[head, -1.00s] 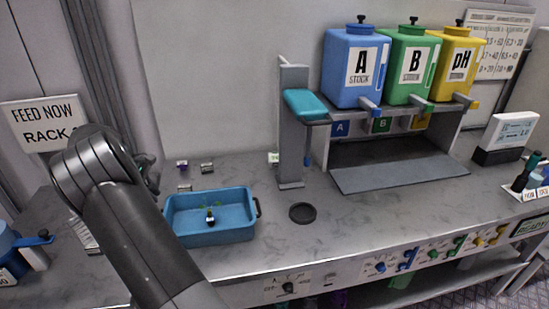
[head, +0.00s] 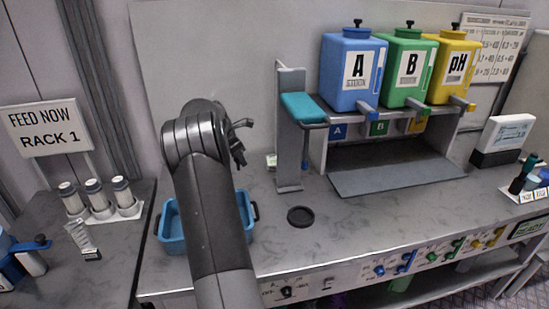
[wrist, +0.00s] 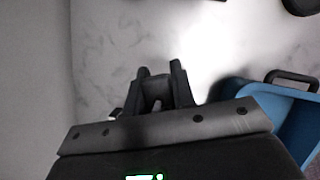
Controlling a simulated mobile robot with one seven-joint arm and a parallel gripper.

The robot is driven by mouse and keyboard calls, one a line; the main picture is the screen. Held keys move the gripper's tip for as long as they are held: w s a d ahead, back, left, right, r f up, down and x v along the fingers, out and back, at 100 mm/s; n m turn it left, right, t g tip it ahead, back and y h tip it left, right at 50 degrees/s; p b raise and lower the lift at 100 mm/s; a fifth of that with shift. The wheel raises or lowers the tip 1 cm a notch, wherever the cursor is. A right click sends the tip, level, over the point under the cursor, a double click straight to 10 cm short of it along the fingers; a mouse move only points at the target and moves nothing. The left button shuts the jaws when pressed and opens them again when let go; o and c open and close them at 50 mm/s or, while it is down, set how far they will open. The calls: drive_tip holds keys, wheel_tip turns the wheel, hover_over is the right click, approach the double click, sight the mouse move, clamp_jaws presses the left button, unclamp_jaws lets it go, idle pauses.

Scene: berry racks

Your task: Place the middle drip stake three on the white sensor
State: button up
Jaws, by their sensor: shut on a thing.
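My gripper (head: 240,140) is above the bench, behind the blue tray in the head view. In the wrist view its two dark fingers (wrist: 162,72) are close together on a small greyish thing (wrist: 156,92), mostly hidden by the fingers. I cannot tell if this is a drip stake. No drip stake can be made out clearly in the head view. A white upright panel with a screen (head: 505,135) stands on a black base at the right; I cannot tell if it is the white sensor. My arm hides the bench just behind the tray.
The blue tray (head: 171,245) is partly behind my arm. A black round disc (head: 300,216) lies right of it, near a grey post (head: 290,140). Blue, green and yellow tanks (head: 352,75) stand on a shelf. Several white-capped tubes (head: 95,198) stand at left.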

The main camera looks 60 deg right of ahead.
drive_tip(key=s+d, duration=0.2)
drive_tip(key=d, duration=0.3)
drive_tip(key=s+d, duration=0.2)
drive_tip(key=d, duration=0.3)
drive_tip(key=s+d, duration=0.2)
drive_tip(key=d, duration=0.2)
drive_tip(key=shift+s+d, duration=0.1)
drive_tip(key=shift+d, duration=0.3)
drive_tip(key=shift+d+f, duration=0.1)
drive_tip(key=shift+f, duration=1.65)
drive_tip(key=shift+f, duration=0.1)
drive_tip(key=o, duration=1)
drive_tip(key=shift+c, duration=0.2)
drive_tip(key=v, duration=1.2)
